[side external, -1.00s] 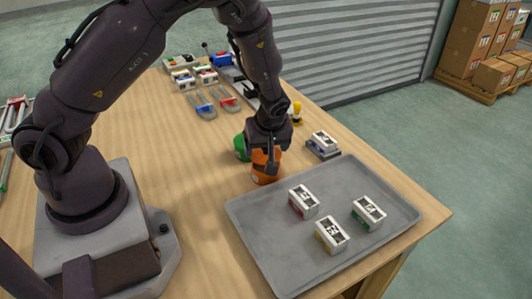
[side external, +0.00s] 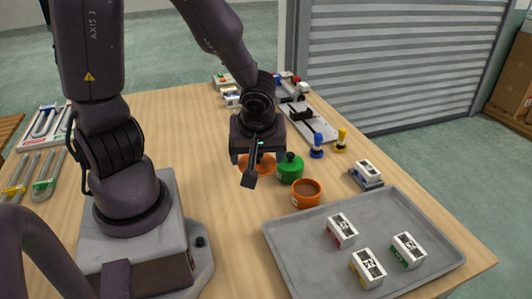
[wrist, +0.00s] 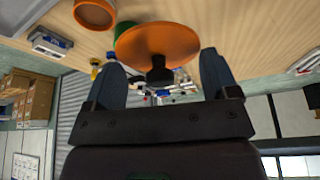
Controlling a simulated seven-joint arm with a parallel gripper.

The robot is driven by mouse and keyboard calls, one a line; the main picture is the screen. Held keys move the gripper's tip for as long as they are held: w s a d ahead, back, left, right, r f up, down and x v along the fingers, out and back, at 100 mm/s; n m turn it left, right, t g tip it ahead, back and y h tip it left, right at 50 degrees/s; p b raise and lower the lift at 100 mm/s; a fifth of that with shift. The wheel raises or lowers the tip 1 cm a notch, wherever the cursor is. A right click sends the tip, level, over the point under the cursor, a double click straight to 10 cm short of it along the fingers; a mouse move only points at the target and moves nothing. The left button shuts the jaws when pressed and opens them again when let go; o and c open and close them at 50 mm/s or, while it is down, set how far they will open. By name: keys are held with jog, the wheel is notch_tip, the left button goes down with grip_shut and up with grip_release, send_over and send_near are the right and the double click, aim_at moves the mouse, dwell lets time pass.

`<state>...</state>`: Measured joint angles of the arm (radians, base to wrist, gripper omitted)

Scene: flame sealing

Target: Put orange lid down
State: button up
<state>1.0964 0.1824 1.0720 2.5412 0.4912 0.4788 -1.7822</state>
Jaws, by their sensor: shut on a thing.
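My gripper (side external: 258,157) is shut on the orange lid (side external: 264,168), which also shows in the wrist view (wrist: 150,44) as a wide tilted disc with a dark knob between the fingers. The lid is held above the table, left of the green pot in the side view. The orange pot (side external: 307,194) stands uncovered beside the tray. It also shows at the top of the wrist view (wrist: 94,14). My gripper hides part of the lid in the side view.
The green pot (side external: 290,168) with its knobbed lid stands close to the right of my gripper. A grey tray (side external: 300,241) holds several white-topped blocks. Blue (side external: 317,147) and yellow (side external: 341,139) handled items stand behind. The wood left of the orange pot is bare (side external: 230,215).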

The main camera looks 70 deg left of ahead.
jog(key=a, duration=0.1)
jog(key=a+n, duration=0.1)
jog(key=a, duration=0.1)
jog(key=shift+s+a+f, duration=0.1)
jog(key=shift+s, duration=0.3)
jog(key=w+f+m+t, duration=0.1)
jog(key=w+f+m, duration=0.1)
jog(key=w, duration=0.4)
jog(key=w+f+m+t+h, duration=0.1)
jog(key=w+f+m, duration=0.2)
jog(key=w+m, duration=0.1)
jog(key=w+f+m+h, duration=0.1)
jog(key=w+f+m, duration=0.1)
jog(key=w+m, duration=0.2)
jog(key=shift+w+f+t, duration=0.2)
jog(key=shift+w+t, duration=0.2)
jog(key=shift+w, duration=1.45)
send_over(335, 188)
jog(key=s, duration=0.2)
jog(key=f, duration=0.5)
jog(key=shift+w+d+f, duration=0.2)
jog(key=shift+d, duration=0.2)
jog(key=shift+w+f, duration=0.2)
jog(key=shift+f, duration=0.1)
jog(key=shift+w+f, duration=0.1)
jog(key=shift+f, duration=1.45)
